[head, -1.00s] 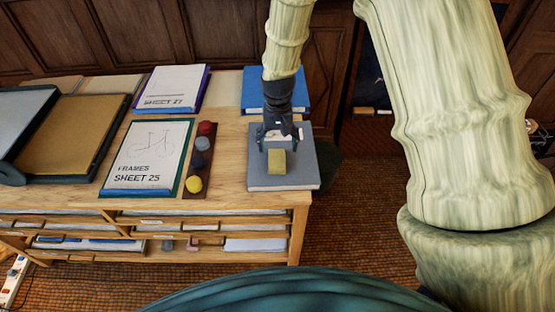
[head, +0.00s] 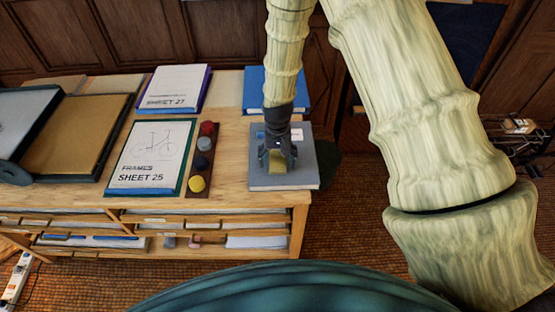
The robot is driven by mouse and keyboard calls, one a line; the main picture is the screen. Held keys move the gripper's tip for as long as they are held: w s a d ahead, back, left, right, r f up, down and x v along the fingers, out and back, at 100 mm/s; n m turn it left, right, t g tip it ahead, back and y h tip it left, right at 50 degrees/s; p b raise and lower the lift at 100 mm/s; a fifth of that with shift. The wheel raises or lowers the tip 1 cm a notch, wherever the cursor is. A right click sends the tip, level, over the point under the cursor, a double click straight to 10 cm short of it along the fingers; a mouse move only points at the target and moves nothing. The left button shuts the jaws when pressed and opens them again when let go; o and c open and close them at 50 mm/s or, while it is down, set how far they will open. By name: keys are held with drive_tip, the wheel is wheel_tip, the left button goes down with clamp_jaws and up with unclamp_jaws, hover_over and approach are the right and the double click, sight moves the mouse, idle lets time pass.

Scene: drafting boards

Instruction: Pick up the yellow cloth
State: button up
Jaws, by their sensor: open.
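The yellow cloth (head: 277,162) is a small yellow block-like bundle on a grey book or board (head: 300,180) at the right end of the wooden cabinet top. My gripper (head: 277,160) is open and points down at the cloth, with its fingers around or just in front of it. The gripper covers the upper part of the cloth. I cannot tell whether the fingers touch it.
A strip with red, grey, blue and yellow round pieces (head: 198,185) lies left of the grey board. Drawing boards marked Sheet 25 (head: 150,185) and Sheet 27 (head: 175,100) lie further left. A blue board (head: 255,92) is behind. The cabinet (head: 300,200) ends at right.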

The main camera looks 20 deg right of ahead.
drive_tip(key=shift+f, duration=0.45)
drive_tip(key=c, duration=1)
drive_tip(key=shift+r, duration=0.15)
drive_tip(key=shift+r+b, duration=0.6)
drive_tip(key=shift+r, duration=0.25)
drive_tip(key=shift+s+a+r+b, duration=0.15)
drive_tip(key=shift+a+r+b, duration=0.05)
drive_tip(key=shift+r+b, duration=0.15)
drive_tip(key=shift+s+a+r+b, duration=0.15)
drive_tip(key=shift+r+b, duration=0.1)
drive_tip(key=shift+r, duration=0.1)
drive_tip(key=s+a+b, duration=0.1)
drive_tip(key=s+a, duration=0.2)
drive_tip(key=s+a+r+b, duration=0.1)
drive_tip(key=s+a, duration=0.3)
drive_tip(key=s+a+b, duration=0.1)
drive_tip(key=s+a, duration=0.2)
drive_tip(key=shift+s+a+r+b, duration=0.3)
drive_tip(key=shift+a+r+b, duration=0.05)
drive_tip(key=shift+b, duration=0.05)
